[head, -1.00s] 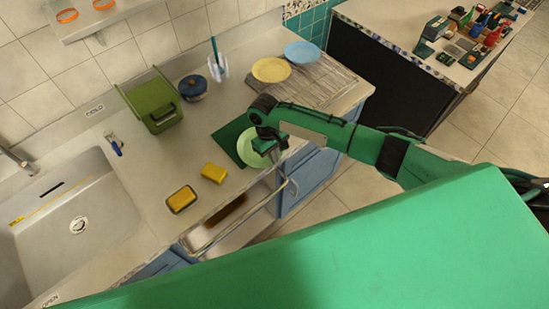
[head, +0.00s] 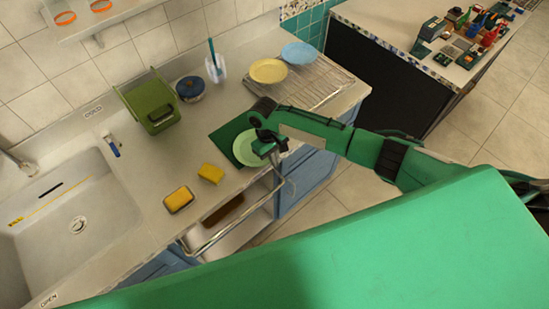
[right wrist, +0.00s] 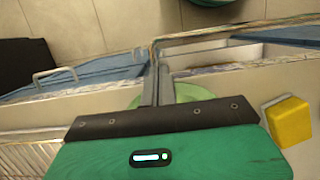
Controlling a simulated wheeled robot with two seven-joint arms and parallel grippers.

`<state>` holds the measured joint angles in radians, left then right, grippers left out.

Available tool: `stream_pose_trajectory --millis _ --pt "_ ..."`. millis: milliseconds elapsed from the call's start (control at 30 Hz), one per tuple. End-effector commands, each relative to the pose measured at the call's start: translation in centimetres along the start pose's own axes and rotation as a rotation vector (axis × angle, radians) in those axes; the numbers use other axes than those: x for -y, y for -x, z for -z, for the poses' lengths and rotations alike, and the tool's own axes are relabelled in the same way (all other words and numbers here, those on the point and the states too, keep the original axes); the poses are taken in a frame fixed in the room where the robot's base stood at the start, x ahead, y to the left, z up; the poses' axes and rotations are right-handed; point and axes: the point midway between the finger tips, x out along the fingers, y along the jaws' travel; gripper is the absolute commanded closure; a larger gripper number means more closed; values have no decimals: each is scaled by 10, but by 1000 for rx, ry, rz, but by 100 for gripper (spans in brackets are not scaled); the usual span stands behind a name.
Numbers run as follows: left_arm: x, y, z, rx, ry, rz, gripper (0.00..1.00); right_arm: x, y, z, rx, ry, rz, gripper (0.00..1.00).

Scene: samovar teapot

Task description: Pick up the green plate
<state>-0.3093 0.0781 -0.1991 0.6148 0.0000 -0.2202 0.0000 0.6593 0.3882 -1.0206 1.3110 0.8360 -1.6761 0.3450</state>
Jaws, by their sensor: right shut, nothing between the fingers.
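The pale green plate (head: 243,150) lies on a dark green mat (head: 222,137) near the counter's front edge. My right gripper (head: 276,156) is over the plate's right side in the head view and hides part of it. Its fingers are closed together with nothing between them. In the right wrist view the fingers (right wrist: 151,84) point toward the counter's edge, and part of the green plate (right wrist: 187,92) shows beside and behind them. I cannot tell whether the fingertips touch the plate. My left gripper is not in view.
An open drawer (head: 235,215) with a rail juts out below the plate. Two yellow sponges (head: 211,173) lie left of it. A yellow plate (head: 268,71) and a blue plate (head: 299,53) are on the drying rack (head: 318,82). A sink (head: 75,200) is at the left.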

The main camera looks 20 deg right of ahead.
Motion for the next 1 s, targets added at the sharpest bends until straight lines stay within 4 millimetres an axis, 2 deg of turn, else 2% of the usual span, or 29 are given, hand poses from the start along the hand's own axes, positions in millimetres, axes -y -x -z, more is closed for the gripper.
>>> stream_pose_trajectory --millis 367,533,667,1000 --pt "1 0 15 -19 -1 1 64 0 0 0 0 0 0 100" --pt "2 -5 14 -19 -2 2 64 0 11 1 -2 0 0 100" --pt "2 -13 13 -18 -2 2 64 0 35 2 -5 1 0 100" --pt "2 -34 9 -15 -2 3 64 0 109 1 -4 0 -1 100"
